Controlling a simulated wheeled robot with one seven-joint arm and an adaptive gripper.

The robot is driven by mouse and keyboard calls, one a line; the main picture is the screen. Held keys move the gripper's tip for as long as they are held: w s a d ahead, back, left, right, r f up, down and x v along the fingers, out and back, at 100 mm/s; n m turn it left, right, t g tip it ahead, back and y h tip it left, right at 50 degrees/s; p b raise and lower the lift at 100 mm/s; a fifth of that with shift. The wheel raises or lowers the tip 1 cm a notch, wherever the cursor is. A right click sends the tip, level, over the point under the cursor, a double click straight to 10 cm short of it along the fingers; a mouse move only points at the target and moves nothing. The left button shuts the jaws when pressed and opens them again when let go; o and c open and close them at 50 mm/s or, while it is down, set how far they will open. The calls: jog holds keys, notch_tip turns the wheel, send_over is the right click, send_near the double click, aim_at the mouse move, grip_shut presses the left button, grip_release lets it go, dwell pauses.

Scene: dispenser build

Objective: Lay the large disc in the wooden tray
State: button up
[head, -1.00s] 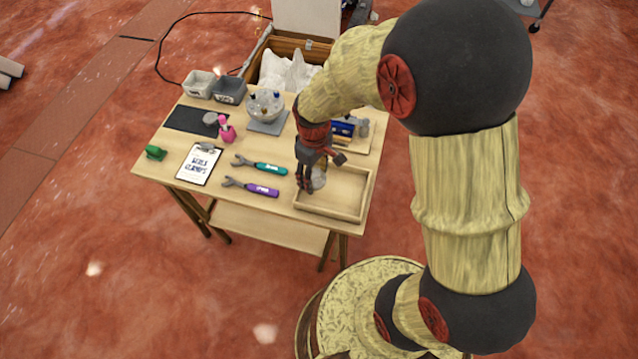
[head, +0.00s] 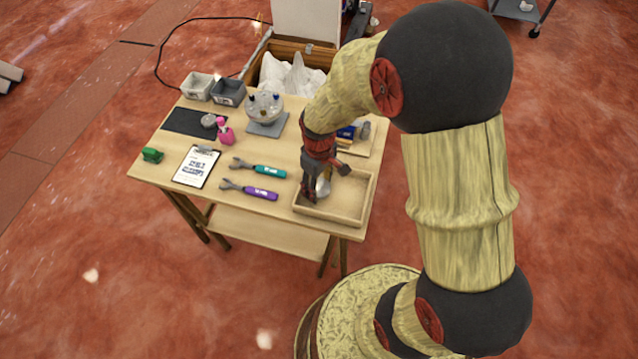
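The wooden tray (head: 352,219) is a shallow open box at the front right of the table. My gripper (head: 313,196) points down over the left part of the tray, low and close to its floor. A pale grey disc (head: 324,186) stands on edge at the fingers, and it appears held between them. The fingers and arm hide part of it. I cannot tell whether the disc touches the tray floor. The rest of the tray looks empty.
Left of the tray lie a purple-handled wrench (head: 255,192) and a teal-handled one (head: 262,170). A clipboard (head: 196,167), a dark mat (head: 190,122), a pink bottle (head: 225,132) and a clear-domed device (head: 265,112) stand further left and back. Another wooden tray (head: 362,148) with blue items sits behind.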

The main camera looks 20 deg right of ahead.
jog(key=o, duration=0.4)
jog(key=shift+r, duration=0.1)
notch_tip(320, 180, up, 12)
jog(key=p, duration=0.5)
notch_tip(320, 180, up, 12)
jog(key=m+t, duration=0.2)
send_over(319, 187)
jog(key=s, duration=0.4)
jog(key=s+r+m+t, duration=0.1)
jog(key=s+r, duration=0.2)
jog(key=s+d+r+m+t, duration=0.1)
jog(key=s+r+m, duration=0.1)
jog(key=s+r, duration=0.1)
jog(key=s+r+m+t, duration=0.1)
jog(key=s+r, duration=0.3)
jog(key=s, duration=0.1)
jog(key=shift+s+d+t, duration=0.1)
jog(key=shift+d+t, duration=0.15)
jog(key=shift+t, duration=0.05)
